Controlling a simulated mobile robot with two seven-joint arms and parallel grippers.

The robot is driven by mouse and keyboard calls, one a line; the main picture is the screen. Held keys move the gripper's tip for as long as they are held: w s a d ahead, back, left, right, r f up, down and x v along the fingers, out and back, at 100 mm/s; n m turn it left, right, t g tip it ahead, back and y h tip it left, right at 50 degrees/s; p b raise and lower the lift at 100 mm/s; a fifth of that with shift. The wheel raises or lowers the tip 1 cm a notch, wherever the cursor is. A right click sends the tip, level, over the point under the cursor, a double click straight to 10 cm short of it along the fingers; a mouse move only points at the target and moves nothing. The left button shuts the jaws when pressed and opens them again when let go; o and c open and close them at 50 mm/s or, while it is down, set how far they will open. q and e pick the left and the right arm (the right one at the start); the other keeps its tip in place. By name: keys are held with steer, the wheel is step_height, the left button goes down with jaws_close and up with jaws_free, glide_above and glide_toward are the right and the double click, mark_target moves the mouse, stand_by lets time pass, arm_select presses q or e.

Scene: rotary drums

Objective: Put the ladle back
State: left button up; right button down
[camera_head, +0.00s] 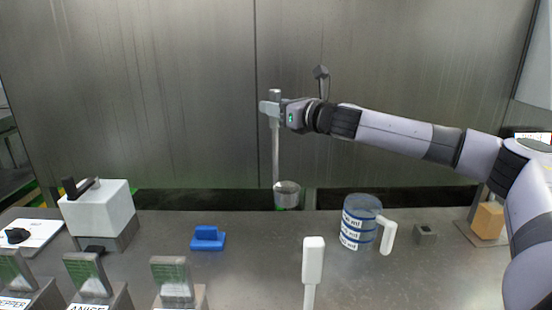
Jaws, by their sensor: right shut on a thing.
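The ladle (276,155) is a grey metal one with a long, nearly upright handle and a small cup (287,194) at its lower end. My right gripper (269,107) is shut on the upper part of the handle. It holds the ladle upright near the back edge of the counter, in front of the metal wall panels. The cup appears to hang clear of the counter. The ladle's resting place cannot be made out for certain. My left gripper is not in view.
On the counter (265,260) stand a clear measuring jug (361,223) with a white handle, a white block-shaped device (98,209), a blue piece (208,238), a small grey block (425,234) and an orange-brown block (488,221). A white handle (313,262) rises at the front. Labelled containers (173,281) line the front left.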

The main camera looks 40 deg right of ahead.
glide_above(277, 158)
steer(key=shift+w+f, duration=0.15)
steer(key=shift+f, duration=1.05)
steer(key=shift+w+f, duration=0.1)
steer(key=shift+f, duration=1.05)
step_height(277, 158, down, 8)
steer(key=b, duration=0.8)
steer(key=shift+f, duration=0.25)
steer(key=shift+r, duration=0.1)
steer(key=c, duration=0.8)
jaws_free()
steer(key=shift+s, duration=0.1)
steer(key=s+d+b, duration=0.1)
steer(key=s+b, duration=0.3)
steer(key=s, duration=0.7)
steer(key=shift+s, duration=0.4)
